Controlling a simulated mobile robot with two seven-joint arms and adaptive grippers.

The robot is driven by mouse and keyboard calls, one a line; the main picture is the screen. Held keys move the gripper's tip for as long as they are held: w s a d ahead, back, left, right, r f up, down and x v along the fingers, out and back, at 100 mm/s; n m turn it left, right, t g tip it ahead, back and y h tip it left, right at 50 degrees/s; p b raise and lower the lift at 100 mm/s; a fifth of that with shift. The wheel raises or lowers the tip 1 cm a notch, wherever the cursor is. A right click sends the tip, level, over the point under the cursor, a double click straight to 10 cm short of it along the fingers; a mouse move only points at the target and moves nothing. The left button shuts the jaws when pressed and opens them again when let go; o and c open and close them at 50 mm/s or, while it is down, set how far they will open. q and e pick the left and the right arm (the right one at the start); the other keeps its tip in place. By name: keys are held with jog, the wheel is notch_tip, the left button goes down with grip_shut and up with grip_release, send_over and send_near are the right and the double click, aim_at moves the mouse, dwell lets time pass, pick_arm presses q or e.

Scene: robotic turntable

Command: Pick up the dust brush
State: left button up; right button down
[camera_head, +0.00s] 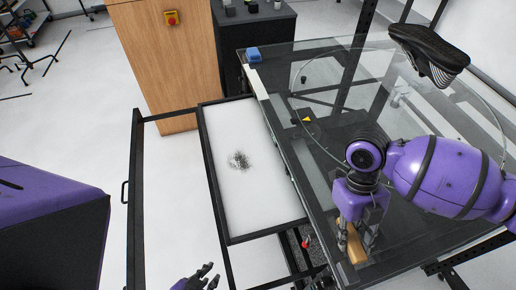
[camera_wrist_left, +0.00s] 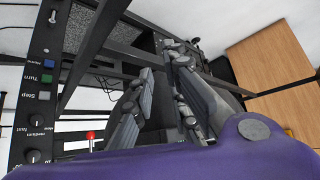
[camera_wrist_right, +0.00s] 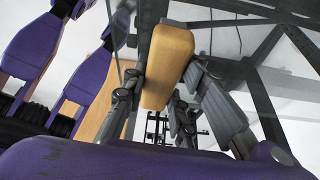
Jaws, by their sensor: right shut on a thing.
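The dust brush (camera_head: 353,247) shows as a tan wooden block over the near part of the glass tabletop. My right gripper (camera_head: 356,238) is shut on it, with a finger on each side. In the right wrist view the wooden block (camera_wrist_right: 168,62) sits between the fingers; no bristles are visible. Whether it touches the glass I cannot tell. My left gripper (camera_head: 205,279) is at the bottom edge of the head view, away from the brush. In the left wrist view its fingers (camera_wrist_left: 160,85) are apart with nothing between them.
A white tray (camera_head: 225,125) with a dark patch of dust (camera_head: 238,161) lies left of the glass table (camera_head: 400,235). A blue object (camera_head: 253,55) and a small yellow piece (camera_head: 307,119) are on the table. A control panel (camera_wrist_left: 38,95) with buttons is near my left gripper.

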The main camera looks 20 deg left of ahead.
aim_at(354, 243)
jog(key=shift+s, duration=0.1)
jog(key=shift+r, duration=0.5)
notch_tip(354, 243, up, 3)
jog(key=shift+f, duration=0.2)
jog(key=s+a+r+b, duration=0.1)
jog(key=s+a+r, duration=0.1)
jog(key=a+r, duration=0.7)
jog(key=a, duration=0.4)
jog(key=shift+s+a+r, duration=0.25)
jog(key=shift+a+r, duration=0.1)
jog(key=shift+a, duration=0.05)
